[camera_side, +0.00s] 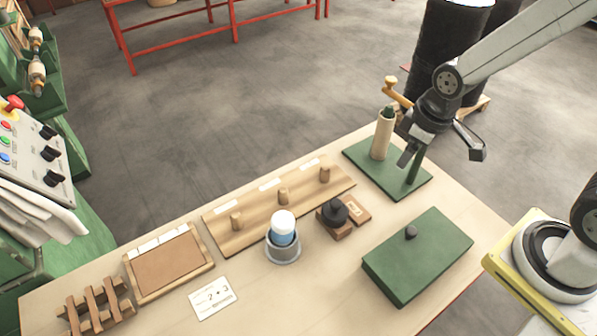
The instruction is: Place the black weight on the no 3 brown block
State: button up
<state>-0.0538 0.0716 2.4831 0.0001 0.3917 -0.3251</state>
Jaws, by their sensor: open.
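The black weight (335,211) has a round knob on top. It appears to rest on a small brown block (339,233) right of the middle of the table. A second small brown block (357,212) with a pale label lies just right of it; I cannot read its number. My gripper (408,161) is open and empty. It is up and to the right of the weight, apart from it, over the green winder base. No number shows clearly on the block under the weight, as the weight covers most of its top.
The green winder base (420,181) carries a cream spool (382,138). A wooden board with several pegs (255,216) lies left of the weight. A grey cup (283,254) holds a blue and white item. A green lidded box (415,262), tray (167,268), card (213,299) and wooden rack (98,307) stand around.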

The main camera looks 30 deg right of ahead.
jog(key=m, duration=0.1)
jog(key=s+d+m, duration=0.1)
jog(key=m, duration=0.2)
jog(key=shift+s+d+r, duration=0.15)
jog(key=shift+s+d, duration=0.15)
jog(key=shift+s, duration=0.1)
dwell(0.9)
